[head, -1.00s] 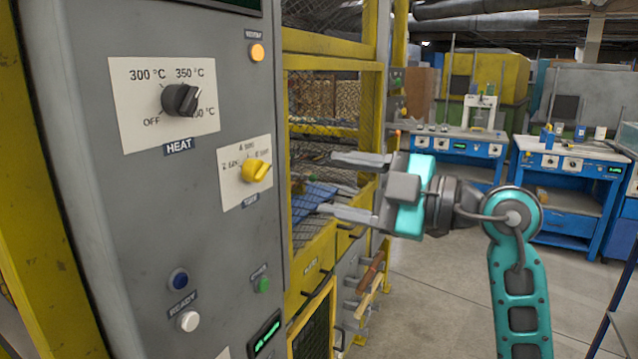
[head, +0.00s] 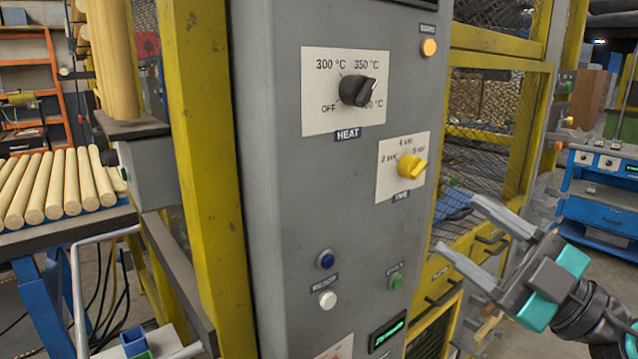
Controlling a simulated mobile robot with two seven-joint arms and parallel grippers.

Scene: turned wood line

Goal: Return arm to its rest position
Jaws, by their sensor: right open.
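My right gripper (head: 487,238) is at the lower right of the head view, with its two grey fingers spread apart and nothing between them. It points up and to the left, beside the grey control panel (head: 290,200). The fingers are apart from the yellow knob (head: 411,166) and the black heat knob (head: 357,91) on that panel. The black knob sits on a plate marked OFF, 300 and 350 °C. My left gripper does not show.
Wooden rods (head: 55,185) lie in a row on a table at the left. A yellow post (head: 205,150) stands left of the panel. A blue workbench (head: 600,200) is at the far right. Yellow-framed mesh (head: 490,110) stands behind the gripper.

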